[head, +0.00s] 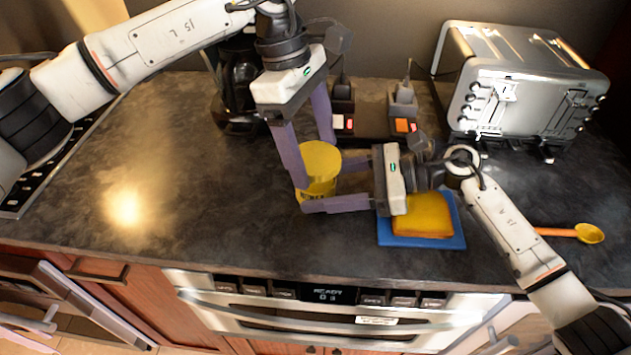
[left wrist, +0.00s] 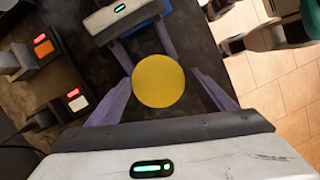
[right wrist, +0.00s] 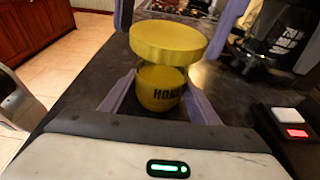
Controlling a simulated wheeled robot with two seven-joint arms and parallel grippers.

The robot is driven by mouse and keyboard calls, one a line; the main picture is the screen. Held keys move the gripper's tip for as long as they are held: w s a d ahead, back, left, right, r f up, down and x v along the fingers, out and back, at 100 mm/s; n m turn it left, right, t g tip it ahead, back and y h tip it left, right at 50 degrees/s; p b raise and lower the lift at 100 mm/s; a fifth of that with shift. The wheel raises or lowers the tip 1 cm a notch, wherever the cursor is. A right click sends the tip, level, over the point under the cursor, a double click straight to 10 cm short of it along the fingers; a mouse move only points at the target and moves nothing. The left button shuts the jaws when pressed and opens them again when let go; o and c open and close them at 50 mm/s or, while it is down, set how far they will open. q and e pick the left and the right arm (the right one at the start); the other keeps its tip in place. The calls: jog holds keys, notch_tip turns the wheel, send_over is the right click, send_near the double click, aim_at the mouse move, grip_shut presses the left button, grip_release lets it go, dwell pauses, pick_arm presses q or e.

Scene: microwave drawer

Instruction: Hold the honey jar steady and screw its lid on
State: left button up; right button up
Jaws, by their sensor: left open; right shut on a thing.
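The honey jar (head: 318,192) stands upright on the dark counter, with its label partly showing in the right wrist view (right wrist: 160,90). The round yellow lid (head: 320,158) sits over the jar's mouth and also shows in the left wrist view (left wrist: 158,80). How far it is threaded cannot be told. My right gripper (head: 325,186) comes from the right and is shut on the jar's body below the lid. My left gripper (head: 315,164) points down from above, open, its fingers on either side of the lid with gaps beside it in the left wrist view.
A silver toaster (head: 520,85) stands at the back right, a coffee maker (head: 235,90) at the back left. An orange spoon (head: 588,233) lies far right. The left counter is clear.

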pick_arm(q)
jog(key=n+t, duration=0.1)
jog(key=n, duration=0.3)
jog(key=n+t, duration=0.1)
jog(key=n, duration=0.3)
jog(key=n+t+y, duration=0.1)
jog(key=n, duration=0.5)
jog(key=shift+n, duration=0.4)
jog(key=c, duration=1)
jog(key=m, duration=0.4)
jog(key=shift+w+g+h, duration=0.1)
jog(key=shift+g+h, duration=0.2)
jog(key=shift+h, duration=0.1)
jog(key=m+g, duration=0.1)
jog(key=m, duration=0.4)
jog(key=m+g, duration=0.1)
jog(key=m, duration=0.6)
jog(key=m+g, duration=0.1)
jog(key=m, duration=0.1)
jog(key=shift+s+d, duration=0.1)
jog(key=shift+s, duration=0.15)
